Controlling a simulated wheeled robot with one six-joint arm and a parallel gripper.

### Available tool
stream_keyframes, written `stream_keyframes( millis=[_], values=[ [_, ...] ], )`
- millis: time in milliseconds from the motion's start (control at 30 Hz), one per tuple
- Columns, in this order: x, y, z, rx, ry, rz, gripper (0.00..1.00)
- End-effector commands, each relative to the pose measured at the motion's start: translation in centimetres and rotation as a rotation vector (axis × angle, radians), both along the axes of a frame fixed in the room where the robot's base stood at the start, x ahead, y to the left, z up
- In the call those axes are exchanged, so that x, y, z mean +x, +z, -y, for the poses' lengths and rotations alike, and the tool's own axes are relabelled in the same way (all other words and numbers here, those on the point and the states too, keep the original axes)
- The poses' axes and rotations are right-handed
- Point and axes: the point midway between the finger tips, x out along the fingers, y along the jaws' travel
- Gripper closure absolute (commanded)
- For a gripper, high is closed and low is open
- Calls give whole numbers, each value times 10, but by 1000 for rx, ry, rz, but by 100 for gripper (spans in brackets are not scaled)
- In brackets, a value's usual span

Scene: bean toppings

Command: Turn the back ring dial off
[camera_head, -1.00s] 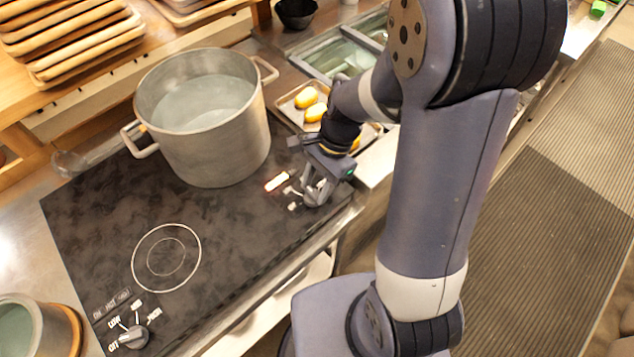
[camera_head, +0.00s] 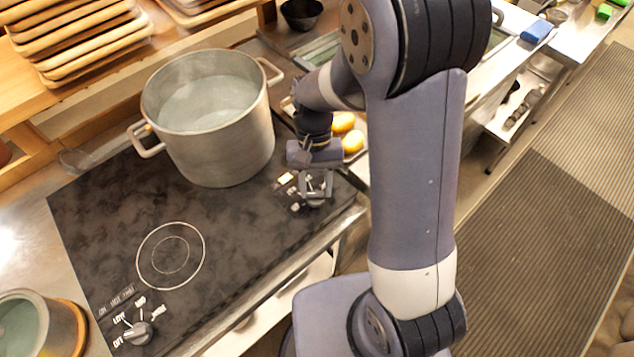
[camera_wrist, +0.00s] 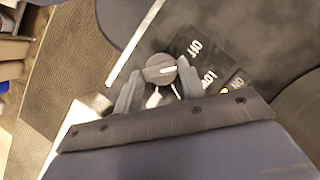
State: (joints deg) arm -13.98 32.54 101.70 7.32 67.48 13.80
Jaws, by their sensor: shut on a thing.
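The back ring dial (camera_wrist: 160,70) is a round grey knob with a white line, seen between my fingertips in the wrist view. Its line points right, towards the gap between the OFF (camera_wrist: 195,48) and LOW (camera_wrist: 208,78) labels. My gripper (camera_wrist: 158,82) is shut on the dial, one finger on each side. In the head view my gripper (camera_head: 316,190) is at the stove's right corner and hides most of that dial. A pale indicator (camera_head: 286,178) shows just left of it. The black stove top (camera_head: 95,215) carries both dials.
A large pot (camera_head: 225,150) with liquid stands on the back of the stove, close to my gripper's left. The front dial (camera_head: 137,333) is at the lower left, by an empty ring (camera_head: 170,255). Yellow food pieces (camera_head: 343,122) lie behind my wrist.

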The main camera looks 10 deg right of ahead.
Motion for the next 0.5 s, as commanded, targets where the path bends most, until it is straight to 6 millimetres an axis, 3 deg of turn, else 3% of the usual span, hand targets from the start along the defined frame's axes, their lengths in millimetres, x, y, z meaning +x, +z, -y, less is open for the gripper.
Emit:
stream_keyframes(
  millis=[500],
  values=[
    [0, 0, -3, 0, 262, 1, 85]
  ],
)
